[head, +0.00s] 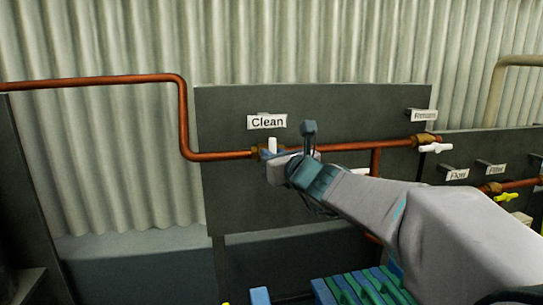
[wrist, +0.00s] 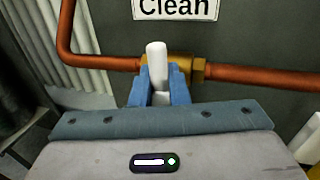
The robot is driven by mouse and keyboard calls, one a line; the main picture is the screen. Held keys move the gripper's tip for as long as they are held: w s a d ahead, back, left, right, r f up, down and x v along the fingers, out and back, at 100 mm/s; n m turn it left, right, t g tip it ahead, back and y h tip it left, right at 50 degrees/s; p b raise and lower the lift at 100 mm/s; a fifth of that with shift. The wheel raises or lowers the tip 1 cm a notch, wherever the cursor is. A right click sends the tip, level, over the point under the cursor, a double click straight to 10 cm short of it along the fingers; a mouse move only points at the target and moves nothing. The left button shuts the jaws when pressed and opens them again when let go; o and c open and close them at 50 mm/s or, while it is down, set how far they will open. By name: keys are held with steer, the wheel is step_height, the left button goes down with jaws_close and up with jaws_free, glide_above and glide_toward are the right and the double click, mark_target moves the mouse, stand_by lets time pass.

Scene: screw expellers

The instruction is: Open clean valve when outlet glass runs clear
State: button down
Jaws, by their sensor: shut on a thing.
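The clean valve is a brass body (wrist: 184,68) on a copper pipe, with a white lever handle (wrist: 156,56), under a sign reading "Clean" (head: 267,121). In the wrist view the white handle stands about upright between the blue fingers of my gripper (wrist: 160,84), which is shut on it. In the head view my gripper (head: 272,156) is at the valve and hides part of it, while the white handle top (head: 272,144) shows above. I cannot make out an outlet glass in either view.
To the right are a valve with a white handle (head: 436,148) under a sign reading roughly "Return" (head: 424,115), signs "Flow" (head: 457,174) and "Filter" (head: 496,169), and a yellow handle (head: 507,197). A dark panel (head: 225,110) backs the pipes. Blue-green slats (head: 350,291) lie below.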

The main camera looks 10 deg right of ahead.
steer(key=n, duration=0.1)
steer(key=n+b, duration=0.1)
steer(key=n, duration=0.1)
steer(key=n+g, duration=0.1)
steer(key=shift+a+f+n+h, duration=0.15)
steer(key=shift+a+n+h, duration=0.2)
steer(key=shift+n+h, duration=0.05)
steer(key=shift+a+f+n+g+h+p, duration=0.2)
steer(key=shift+n+h+p, duration=0.45)
steer(key=shift+n, duration=0.9)
steer(key=shift+a+f+n+g+h+p, duration=0.1)
steer(key=shift+f+n+g+h+p, duration=0.35)
steer(key=shift+n, duration=1.15)
steer(key=shift+a+n+t+h+p, duration=0.1)
steer(key=shift+n+h+p, duration=0.7)
steer(key=shift+n, duration=0.75)
steer(key=shift+f, duration=0.1)
steer(key=c, duration=1.5)
jaws_free()
